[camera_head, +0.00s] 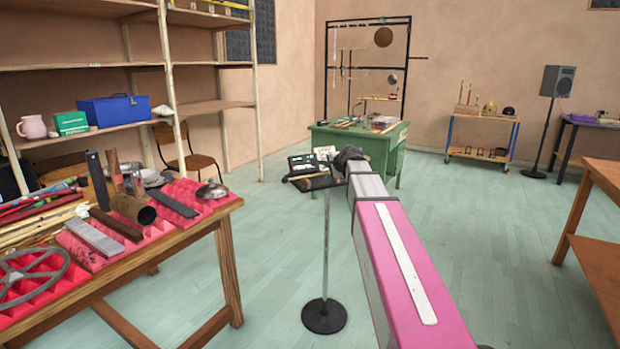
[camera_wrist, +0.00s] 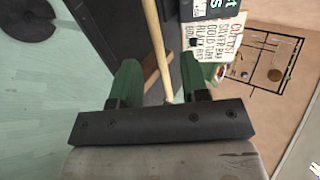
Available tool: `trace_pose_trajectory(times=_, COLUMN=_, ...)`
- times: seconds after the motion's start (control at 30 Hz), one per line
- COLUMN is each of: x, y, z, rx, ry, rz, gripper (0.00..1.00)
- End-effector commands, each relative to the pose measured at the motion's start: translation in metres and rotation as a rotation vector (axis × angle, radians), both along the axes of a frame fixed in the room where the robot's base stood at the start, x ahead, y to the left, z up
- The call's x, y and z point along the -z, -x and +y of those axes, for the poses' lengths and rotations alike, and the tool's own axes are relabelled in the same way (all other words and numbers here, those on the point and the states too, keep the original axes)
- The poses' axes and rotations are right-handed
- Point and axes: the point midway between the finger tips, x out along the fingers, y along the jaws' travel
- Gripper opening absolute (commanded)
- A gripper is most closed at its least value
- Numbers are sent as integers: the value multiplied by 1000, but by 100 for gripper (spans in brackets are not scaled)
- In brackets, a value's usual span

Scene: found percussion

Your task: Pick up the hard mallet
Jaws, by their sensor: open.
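My gripper (camera_head: 350,157) is over the right side of a small black stand tray (camera_head: 318,184) in the head view. In the wrist view my gripper (camera_wrist: 160,82) is open, with one green finger on each side of a pale wooden stick (camera_wrist: 153,38). The stick runs lengthwise between the fingers, and its near end is hidden by the gripper's dark crossbar. I see no mallet head, so I cannot tell whether this is the hard mallet. Whether the fingers touch the stick is unclear.
A lettered card (camera_wrist: 217,40) lies close to the right finger. The stand's round base (camera_head: 324,316) is on the floor. A workbench (camera_head: 225,240) with pink foam and metal pieces is at left; a green desk (camera_head: 375,143) is behind the tray.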

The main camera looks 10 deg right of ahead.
Motion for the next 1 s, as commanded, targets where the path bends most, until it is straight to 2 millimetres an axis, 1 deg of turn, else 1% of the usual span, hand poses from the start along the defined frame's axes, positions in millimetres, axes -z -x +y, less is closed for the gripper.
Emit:
trace_pose_trajectory(times=0.03, x=6, y=-8, z=3, rx=-1, ry=0, rz=2, gripper=41)
trace_pose_trajectory(times=0.1, x=11, y=-16, z=5, rx=0, ry=0, rz=1, gripper=41)
trace_pose_trajectory(times=0.17, x=15, y=-21, z=7, rx=0, ry=0, rz=0, gripper=41)
trace_pose_trajectory(times=0.43, x=17, y=-22, z=8, rx=0, ry=0, rz=0, gripper=41)
trace_pose_trajectory(times=0.47, x=17, y=-22, z=8, rx=0, ry=0, rz=0, gripper=32)
trace_pose_trajectory(times=0.5, x=17, y=-22, z=8, rx=0, ry=0, rz=0, gripper=18)
trace_pose_trajectory(times=0.57, x=17, y=-22, z=8, rx=0, ry=0, rz=0, gripper=0)
trace_pose_trajectory(times=1.0, x=14, y=-22, z=8, rx=-1, ry=1, rz=0, gripper=0)
